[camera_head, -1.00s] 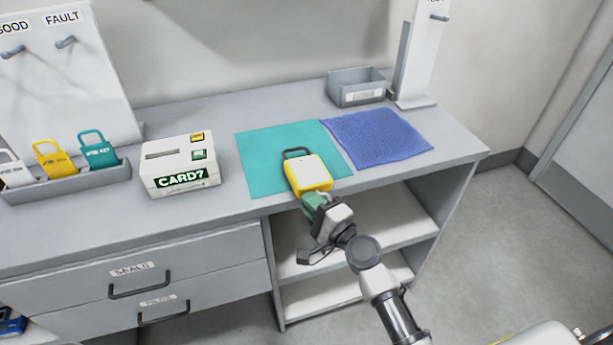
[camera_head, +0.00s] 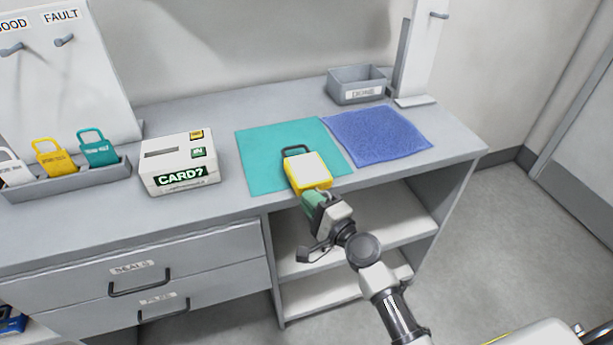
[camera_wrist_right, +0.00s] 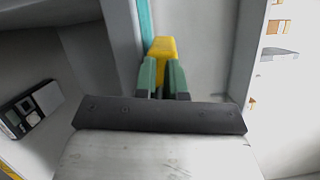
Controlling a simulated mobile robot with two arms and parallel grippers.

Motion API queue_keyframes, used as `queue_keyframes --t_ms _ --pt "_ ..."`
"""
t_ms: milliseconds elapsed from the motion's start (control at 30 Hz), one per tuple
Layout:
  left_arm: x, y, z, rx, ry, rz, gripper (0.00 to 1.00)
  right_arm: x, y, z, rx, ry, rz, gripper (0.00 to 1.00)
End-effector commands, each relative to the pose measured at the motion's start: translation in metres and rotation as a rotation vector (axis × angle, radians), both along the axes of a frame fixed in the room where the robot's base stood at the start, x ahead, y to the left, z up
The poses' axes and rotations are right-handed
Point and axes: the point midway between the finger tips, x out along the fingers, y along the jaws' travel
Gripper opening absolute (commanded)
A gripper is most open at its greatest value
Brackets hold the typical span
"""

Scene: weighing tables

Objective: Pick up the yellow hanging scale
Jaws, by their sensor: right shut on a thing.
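The yellow hanging scale (camera_head: 307,171) has a pale face and a dark loop handle at its far end. It is at the near edge of the teal mat (camera_head: 262,160) in the head view. My right gripper (camera_head: 311,196) is shut on its near end. In the right wrist view the green fingers of my right gripper (camera_wrist_right: 163,78) sit on both sides of the yellow body (camera_wrist_right: 163,48). I cannot tell whether the scale touches the mat. My left gripper is not in view.
A blue cloth (camera_head: 377,136) lies right of the mat, with a grey bin (camera_head: 357,86) behind it. A white card box (camera_head: 179,164) stands to the left. A grey rack (camera_head: 67,182) holds white, yellow and teal tags. Open shelves (camera_head: 345,285) are below the worktop.

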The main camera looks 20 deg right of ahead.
Motion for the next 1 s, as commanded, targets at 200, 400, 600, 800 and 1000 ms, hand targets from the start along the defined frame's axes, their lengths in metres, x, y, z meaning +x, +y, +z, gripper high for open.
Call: queue_keyframes --t_ms 200,400,600,800,1000 --pt "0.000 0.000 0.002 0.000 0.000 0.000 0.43 -0.001 0.001 0.000 0.003 0.008 0.002 0.00" --pt "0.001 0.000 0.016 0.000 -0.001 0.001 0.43 -0.001 0.001 0.023 0.002 0.004 0.002 0.00" --pt "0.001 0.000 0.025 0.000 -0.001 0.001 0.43 -0.010 -0.018 0.053 -0.004 -0.001 -0.002 0.00" --pt "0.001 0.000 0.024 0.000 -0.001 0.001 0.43 -0.033 -0.058 0.079 -0.005 -0.002 -0.001 0.00" --pt "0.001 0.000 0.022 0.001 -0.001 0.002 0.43 -0.049 -0.087 0.099 -0.005 -0.002 -0.001 0.00"
